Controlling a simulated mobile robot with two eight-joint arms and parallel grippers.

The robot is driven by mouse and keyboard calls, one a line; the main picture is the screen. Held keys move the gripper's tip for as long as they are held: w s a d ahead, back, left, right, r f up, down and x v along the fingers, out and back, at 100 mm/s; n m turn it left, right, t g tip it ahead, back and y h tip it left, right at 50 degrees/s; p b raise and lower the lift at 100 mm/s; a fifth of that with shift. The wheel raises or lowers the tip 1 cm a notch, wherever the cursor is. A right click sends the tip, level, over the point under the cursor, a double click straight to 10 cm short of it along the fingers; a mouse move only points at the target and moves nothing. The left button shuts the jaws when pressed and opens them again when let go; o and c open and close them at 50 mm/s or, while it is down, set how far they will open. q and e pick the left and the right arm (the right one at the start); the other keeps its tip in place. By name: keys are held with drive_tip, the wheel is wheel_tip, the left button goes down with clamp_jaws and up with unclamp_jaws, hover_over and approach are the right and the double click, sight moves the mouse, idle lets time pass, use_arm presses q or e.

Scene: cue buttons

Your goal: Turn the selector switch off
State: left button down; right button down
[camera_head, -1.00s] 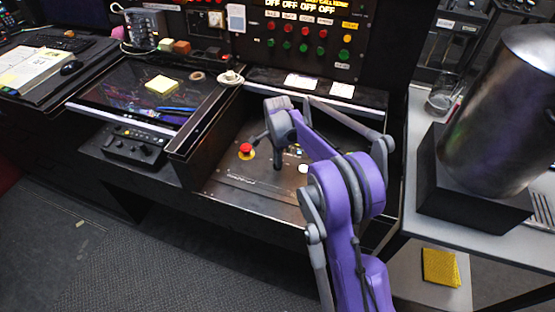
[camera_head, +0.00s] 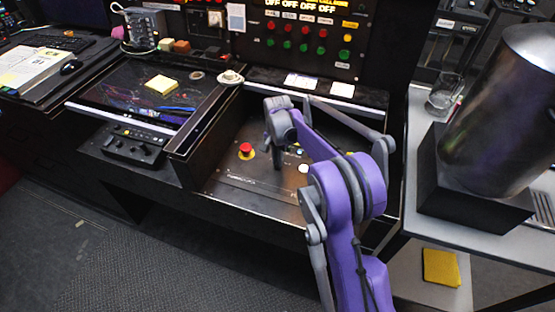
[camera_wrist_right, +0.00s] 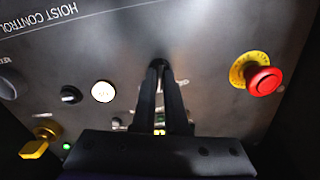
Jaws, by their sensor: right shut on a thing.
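My right gripper (camera_head: 278,167) reaches down onto the metal control panel (camera_head: 235,185), to the right of the red stop button (camera_head: 246,149). In the right wrist view, the two dark fingers (camera_wrist_right: 160,72) are close together, pointing at the panel. They are shut on a small dark knob, apparently the selector switch (camera_wrist_right: 158,63), mostly hidden between the fingertips. Its pointing direction and markings cannot be made out. My left gripper is not in view.
Close by in the right wrist view are a white button (camera_wrist_right: 103,91), a black knob (camera_wrist_right: 70,95), a yellow key-like switch (camera_wrist_right: 40,140), a green light (camera_wrist_right: 67,146) and the red mushroom button (camera_wrist_right: 263,80). A large metal cylinder (camera_head: 500,110) stands at right.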

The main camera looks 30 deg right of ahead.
drive_tip(key=n, duration=0.6)
drive_tip(key=shift+n, duration=0.3)
drive_tip(key=n, duration=0.5)
idle(0.4)
drive_tip(key=c, duration=0.9)
unclamp_jaws()
drive_tip(key=shift+c, duration=0.2)
wheel_tip(320, 180, up, 11)
drive_tip(key=p, duration=0.1)
